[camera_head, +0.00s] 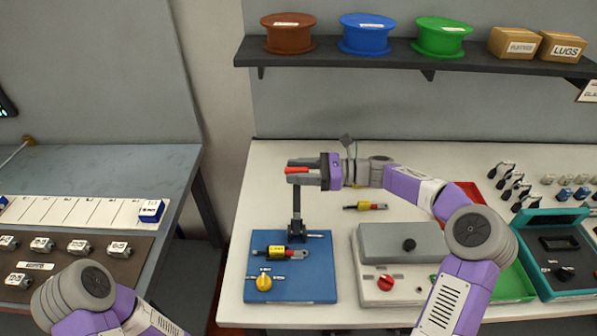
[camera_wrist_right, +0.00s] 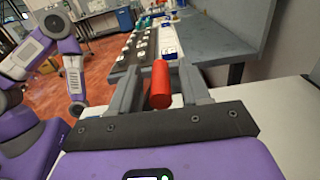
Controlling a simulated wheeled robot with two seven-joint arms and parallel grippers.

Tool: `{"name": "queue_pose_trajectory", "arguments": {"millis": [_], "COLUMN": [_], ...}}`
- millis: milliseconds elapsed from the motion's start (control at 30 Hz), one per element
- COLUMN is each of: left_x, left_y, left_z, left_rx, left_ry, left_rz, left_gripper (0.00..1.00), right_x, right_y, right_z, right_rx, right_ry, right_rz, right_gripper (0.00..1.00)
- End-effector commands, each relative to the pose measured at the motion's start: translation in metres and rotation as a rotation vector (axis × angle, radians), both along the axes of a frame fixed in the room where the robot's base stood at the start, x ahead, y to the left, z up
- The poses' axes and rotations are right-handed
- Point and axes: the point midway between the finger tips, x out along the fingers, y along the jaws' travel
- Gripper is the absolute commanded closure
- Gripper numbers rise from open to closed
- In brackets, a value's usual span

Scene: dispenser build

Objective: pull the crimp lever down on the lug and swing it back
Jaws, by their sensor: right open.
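The crimp lever (camera_head: 296,210) stands upright on the blue crimp station (camera_head: 318,290), its red grip (camera_head: 297,170) at the top. A yellow and black piece with a red band and a metal lug end (camera_head: 299,254) lies on the station at the lever's foot. My right gripper (camera_head: 298,170) is open, its fingers on either side of the red grip. The right wrist view also shows the red grip (camera_wrist_right: 160,84) between the fingers, with gaps beside it. My left arm shows at the lower left, but its gripper is out of view.
Another yellow, black and red piece (camera_head: 365,207) lies behind the station. A grey box with knobs (camera_head: 403,262) stands to the right of it. A shelf (camera_head: 410,55) with spools and boxes hangs above.

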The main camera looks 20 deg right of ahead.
Motion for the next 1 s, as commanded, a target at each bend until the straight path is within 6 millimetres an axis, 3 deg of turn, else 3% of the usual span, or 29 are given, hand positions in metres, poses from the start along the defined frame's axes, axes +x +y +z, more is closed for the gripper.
{"name": "queue_pose_trajectory", "arguments": {"millis": [167,400,467,1000], "left_x": [0.0001,0.0001,0.0001,0.0001], "left_y": [-0.0001,-0.0001,-0.0001,-0.0001], "left_z": [0.0003,0.0003,0.0003,0.0026], "left_rx": [0.0,0.0,0.0,0.0], "left_ry": [0.0,0.0,0.0,0.0], "left_rz": [0.0,0.0,0.0,0.0], "left_gripper": [0.57,0.57,0.57,0.57], "right_x": [-0.0001,0.0005,0.0007,0.0041], "right_y": [0.0,-0.0007,-0.0009,0.0004], "right_z": [0.0001,0.0,-0.0001,0.0033], "right_rx": [0.0,-0.001,-0.001,-0.011], "right_ry": [0.0,0.0,-0.001,-0.035], "right_rz": [0.0,-0.003,-0.004,-0.006], "right_gripper": [0.57,0.93,1.0,1.0]}}
